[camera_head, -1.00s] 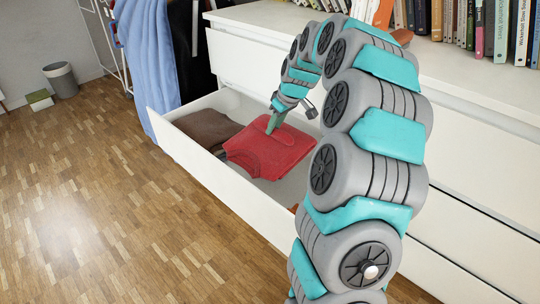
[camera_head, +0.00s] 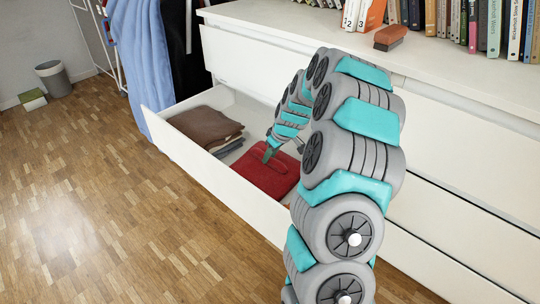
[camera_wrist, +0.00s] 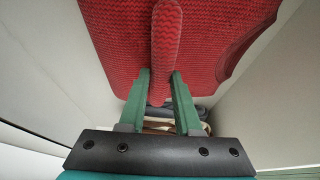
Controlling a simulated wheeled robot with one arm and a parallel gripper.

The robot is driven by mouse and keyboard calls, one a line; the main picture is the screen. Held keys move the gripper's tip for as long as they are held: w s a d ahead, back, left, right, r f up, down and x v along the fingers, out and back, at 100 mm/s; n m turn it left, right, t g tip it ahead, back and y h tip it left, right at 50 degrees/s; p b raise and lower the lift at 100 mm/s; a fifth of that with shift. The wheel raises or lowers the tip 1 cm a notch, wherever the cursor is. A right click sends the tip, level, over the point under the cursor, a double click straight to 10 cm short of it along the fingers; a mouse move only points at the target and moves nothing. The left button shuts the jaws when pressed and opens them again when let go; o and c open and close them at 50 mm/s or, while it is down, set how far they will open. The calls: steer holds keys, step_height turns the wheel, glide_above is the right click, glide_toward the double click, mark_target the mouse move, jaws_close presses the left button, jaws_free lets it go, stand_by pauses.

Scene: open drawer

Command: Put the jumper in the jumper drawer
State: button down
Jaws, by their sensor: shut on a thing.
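The red folded jumper (camera_head: 268,178) is in the open white drawer (camera_head: 208,169), towards its right part as I see it. My gripper (camera_head: 269,153) is at the jumper's top, and the wrist view shows its two green fingers (camera_wrist: 160,92) shut on a raised fold of the red knit (camera_wrist: 200,40). The jumper looks flat. I cannot tell whether it rests on the drawer's bottom or is held just above it.
A brown folded garment (camera_head: 206,126) lies in the drawer's left part, with grey folded cloth (camera_head: 230,146) beside it. The white dresser top (camera_head: 290,22) carries books and a brown brush (camera_head: 390,37). A blue garment (camera_head: 144,60) hangs at the left.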

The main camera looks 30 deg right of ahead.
steer(key=c, duration=0.6)
jaws_free()
steer(key=v, duration=1.1)
steer(key=s+a+r+g, duration=0.1)
steer(key=s+a+r, duration=0.3)
steer(key=s+a, duration=0.5)
steer(key=s+a+m+g, duration=0.1)
steer(key=s+a, duration=0.3)
steer(key=s, duration=0.6)
steer(key=s+a+m+g+h, duration=0.1)
steer(key=s+a, duration=0.3)
steer(key=s, duration=0.5)
steer(key=s+a+m+g, duration=0.2)
steer(key=s+a+g, duration=0.1)
steer(key=s, duration=0.7)
steer(key=shift+s+a+h, duration=0.3)
steer(key=shift+s+a, duration=0.05)
steer(key=shift+a, duration=0.55)
steer(key=shift+f, duration=0.15)
